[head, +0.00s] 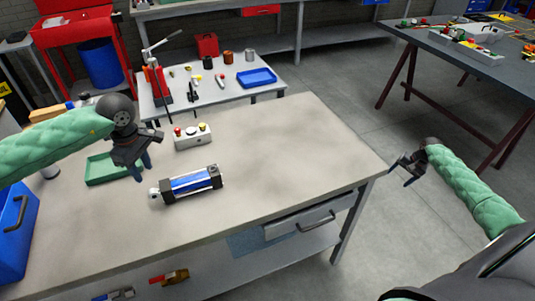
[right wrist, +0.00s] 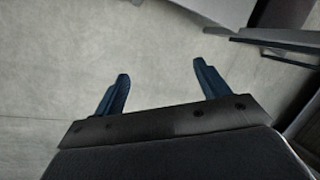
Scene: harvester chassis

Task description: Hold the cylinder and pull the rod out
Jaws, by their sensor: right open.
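The cylinder (head: 190,182) lies on the workbench (head: 270,180), a blue body with dark end blocks. A short silver rod end (head: 155,192) sticks out at its left. My left gripper (head: 142,170) hangs above the bench, left of and above the cylinder in the picture, apart from it; its finger gap is too small to judge. My right gripper (head: 398,166) is beyond the bench's right edge, far from the cylinder. In the right wrist view its two blue fingers (right wrist: 164,88) are spread wide with only floor between them.
A green tray (head: 104,170) and a control box with buttons (head: 193,137) stand on the bench near my left gripper. A blue toolbox (head: 15,220) is at the left edge. The bench's right half is clear. A small table with parts (head: 225,95) stands behind.

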